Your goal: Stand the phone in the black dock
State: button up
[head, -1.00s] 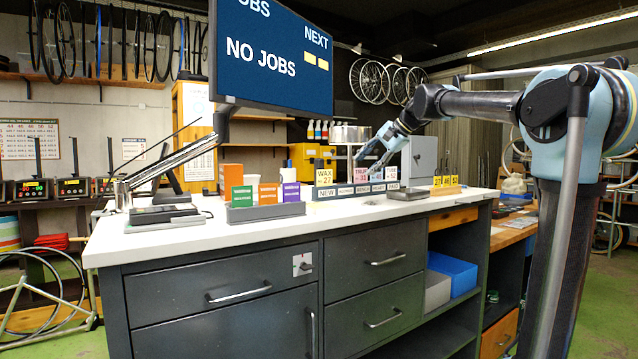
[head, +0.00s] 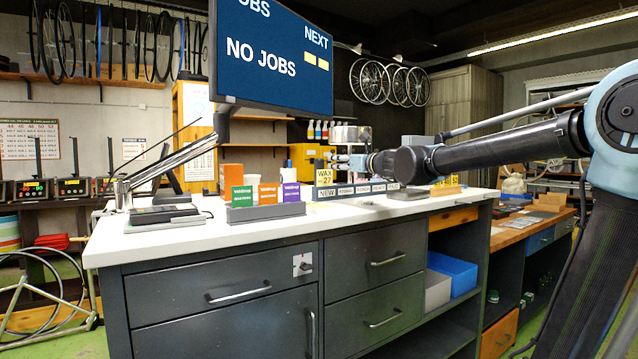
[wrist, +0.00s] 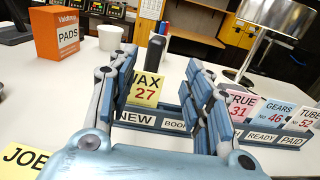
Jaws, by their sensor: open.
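My gripper (head: 342,160) is open and empty, level above the row of job cards at the back of the white counter. In the wrist view its fingers (wrist: 162,62) are spread. A dark upright rounded object (wrist: 155,52) shows between and beyond the fingertips, apart from them; I cannot tell whether it is the phone, the dock or something else. A yellow WAX 27 card (wrist: 146,90) stands in front of it. No phone or black dock can be clearly made out. A dark flat device (head: 165,214) lies at the counter's left end.
A card rack (head: 345,191) holds several job cards. An orange PADS box (wrist: 60,45), a white cup (wrist: 110,38) and a metal lamp (wrist: 262,30) stand around. A large screen (head: 275,55) hangs above. The counter's front strip (head: 210,236) is clear.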

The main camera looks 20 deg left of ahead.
aim_at(322, 161)
jog(key=x, duration=0.8)
jog(key=shift+w+a, duration=0.2)
jog(key=shift+w, duration=0.05)
jog(key=shift+s+x, duration=0.2)
jog(key=shift+x, duration=2.4)
jog(key=shift+a, duration=0.2)
jog(key=shift+c, duration=0.2)
grip_shut()
